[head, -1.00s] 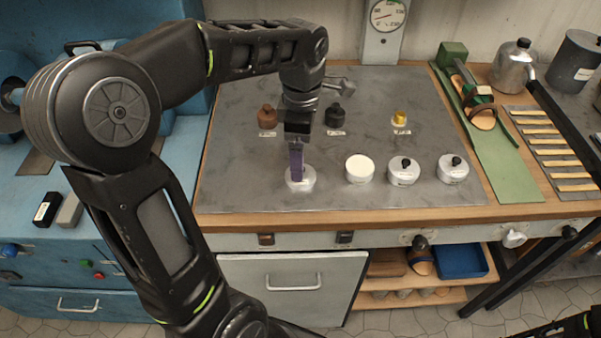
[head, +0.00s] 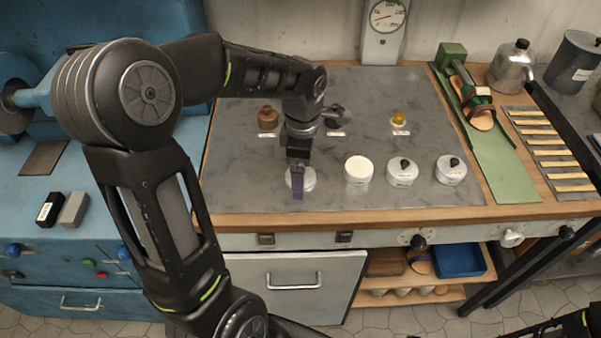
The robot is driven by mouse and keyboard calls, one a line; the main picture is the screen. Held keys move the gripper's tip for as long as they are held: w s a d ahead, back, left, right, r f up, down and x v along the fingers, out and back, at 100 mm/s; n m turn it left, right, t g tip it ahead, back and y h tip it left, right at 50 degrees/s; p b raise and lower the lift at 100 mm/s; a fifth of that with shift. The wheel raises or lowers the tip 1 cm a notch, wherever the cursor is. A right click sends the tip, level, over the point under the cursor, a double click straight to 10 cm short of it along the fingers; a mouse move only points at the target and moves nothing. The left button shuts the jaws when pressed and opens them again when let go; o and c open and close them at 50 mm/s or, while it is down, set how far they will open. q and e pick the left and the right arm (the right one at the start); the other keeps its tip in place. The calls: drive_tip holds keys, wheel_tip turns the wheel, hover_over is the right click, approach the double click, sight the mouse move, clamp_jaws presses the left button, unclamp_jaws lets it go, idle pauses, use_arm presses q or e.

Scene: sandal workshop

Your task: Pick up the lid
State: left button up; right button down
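Two pale tins stand right of centre on the grey bench mat, each with a black-knobbed lid (head: 403,166) and (head: 451,164). A white-topped tin (head: 358,170) with no knob stands to their left. Another pale round tin (head: 309,181) is at the left end of the row. My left gripper (head: 297,192) points down with its purple fingers in front of this tin, covering its middle. Its fingers overlap in this view, so their opening, any contact and any knob there are hidden.
A brown knobbed piece (head: 267,117) and a yellow-topped piece (head: 398,119) stand at the back of the grey mat (head: 430,105). A green strip (head: 502,165) holding a sandal lies to the right. The mat's front right is clear.

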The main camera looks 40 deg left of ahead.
use_arm(q)
drive_tip(key=shift+c, duration=0.4)
drive_tip(key=c, duration=1.3)
drive_tip(key=shift+r, duration=0.1)
drive_tip(key=shift+c, duration=0.2)
wheel_tip(320, 180, up, 10)
drive_tip(key=shift+f+b, duration=0.1)
drive_tip(key=shift+b, duration=0.35)
